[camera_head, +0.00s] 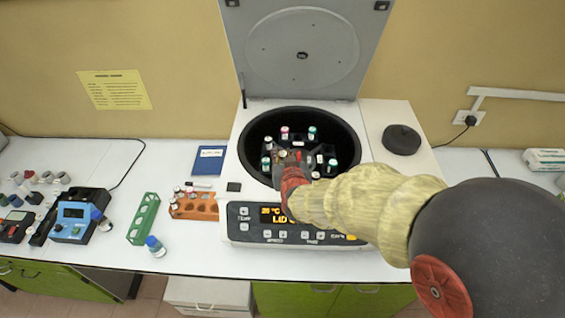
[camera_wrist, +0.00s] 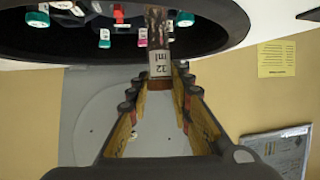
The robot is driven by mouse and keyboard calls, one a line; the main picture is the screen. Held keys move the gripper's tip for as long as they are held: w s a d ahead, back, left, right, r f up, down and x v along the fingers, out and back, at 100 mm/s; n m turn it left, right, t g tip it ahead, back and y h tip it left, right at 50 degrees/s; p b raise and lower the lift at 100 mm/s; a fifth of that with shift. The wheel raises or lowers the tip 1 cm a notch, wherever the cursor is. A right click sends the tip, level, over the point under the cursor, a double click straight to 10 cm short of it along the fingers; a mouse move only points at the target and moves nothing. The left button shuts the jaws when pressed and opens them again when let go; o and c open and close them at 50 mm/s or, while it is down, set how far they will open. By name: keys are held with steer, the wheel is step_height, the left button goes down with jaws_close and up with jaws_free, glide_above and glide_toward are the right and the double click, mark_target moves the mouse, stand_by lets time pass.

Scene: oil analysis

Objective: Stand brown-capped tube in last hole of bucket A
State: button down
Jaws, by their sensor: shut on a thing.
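My gripper (camera_head: 292,160) reaches down into the open centrifuge bowl (camera_head: 247,150). In the wrist view my gripper (camera_wrist: 160,88) is shut on a tube (camera_wrist: 159,28) with dark contents and a white label, gripped near its brown end. I cannot read which bucket is A.
The centrifuge lid (camera_head: 300,45) stands open behind the bowl. An orange rack (camera_head: 195,208) with tubes, a green rack (camera_head: 144,217) and a blue-capped tube (camera_head: 155,246) lie to the left. A dark round lid (camera_head: 401,139) rests at the right.

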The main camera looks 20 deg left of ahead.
steer(key=shift+w+a+f, duration=0.1)
steer(key=shift+w+f, duration=0.3)
steer(key=shift+f, duration=0.2)
step_height(320, 180, down, 3)
steer(key=shift+w+a+f, duration=0.1)
steer(key=shift+f+b, duration=0.3)
steer(key=shift+b, duration=0.1)
steer(key=shift+f+b, duration=0.25)
steer(key=shift+b, duration=0.05)
steer(key=c, duration=1.7)
jaws_free()
steer(key=shift+o, duration=0.4)
